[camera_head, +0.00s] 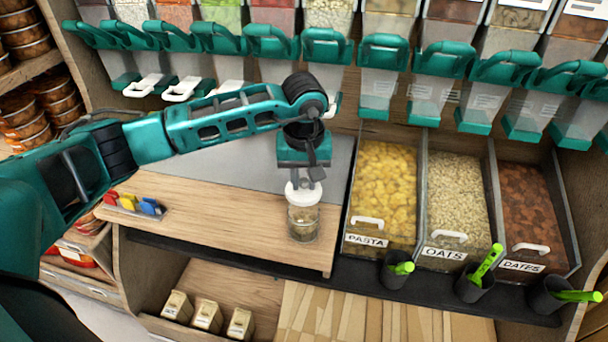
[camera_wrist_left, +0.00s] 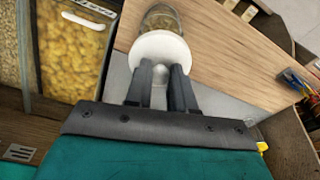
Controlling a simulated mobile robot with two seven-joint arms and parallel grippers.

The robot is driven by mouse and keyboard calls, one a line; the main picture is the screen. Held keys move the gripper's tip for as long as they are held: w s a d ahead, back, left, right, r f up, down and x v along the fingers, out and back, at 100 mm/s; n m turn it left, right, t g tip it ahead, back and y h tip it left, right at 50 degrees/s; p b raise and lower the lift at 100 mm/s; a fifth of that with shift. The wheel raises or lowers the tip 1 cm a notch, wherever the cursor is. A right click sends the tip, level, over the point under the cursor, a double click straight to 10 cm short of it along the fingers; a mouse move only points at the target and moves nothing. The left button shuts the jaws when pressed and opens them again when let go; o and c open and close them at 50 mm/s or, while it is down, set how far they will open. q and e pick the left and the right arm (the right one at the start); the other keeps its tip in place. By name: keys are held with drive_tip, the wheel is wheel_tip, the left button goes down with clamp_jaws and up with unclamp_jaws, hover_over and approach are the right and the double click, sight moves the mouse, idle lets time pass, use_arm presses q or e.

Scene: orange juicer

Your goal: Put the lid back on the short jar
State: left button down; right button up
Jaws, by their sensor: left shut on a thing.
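A short glass jar (camera_head: 303,222) stands on the wooden counter near its right end. Its upper part also shows in the left wrist view (camera_wrist_left: 160,20). A white lid (camera_head: 303,193) with a knob is at the jar's mouth; in the left wrist view the lid (camera_wrist_left: 160,48) covers part of the jar opening. My left gripper (camera_head: 304,180) is above the jar, pointing down, its fingers (camera_wrist_left: 161,78) shut on the lid's knob. I cannot tell whether the lid rests fully on the rim. My right gripper is not in view.
Open bins of pasta (camera_head: 382,195), oats (camera_head: 457,205) and dates (camera_head: 540,220) stand right of the counter (camera_head: 230,225). Green-handled scoops sit in dark cups in front. Dispensers with teal handles line the back. Coloured clips (camera_head: 135,204) lie at the counter's left.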

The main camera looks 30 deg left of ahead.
sight(304, 190)
use_arm(q)
wheel_tip(304, 190, down, 4)
drive_tip(key=shift+r+b, duration=0.25)
drive_tip(key=shift+b, duration=0.65)
drive_tip(key=shift+f+b, duration=0.7)
drive_tip(key=shift+f, duration=0.25)
drive_tip(key=shift+b, duration=0.35)
drive_tip(key=shift+f+b, duration=0.25)
drive_tip(key=shift+b, duration=0.35)
idle(0.7)
drive_tip(key=c, duration=0.9)
unclamp_jaws()
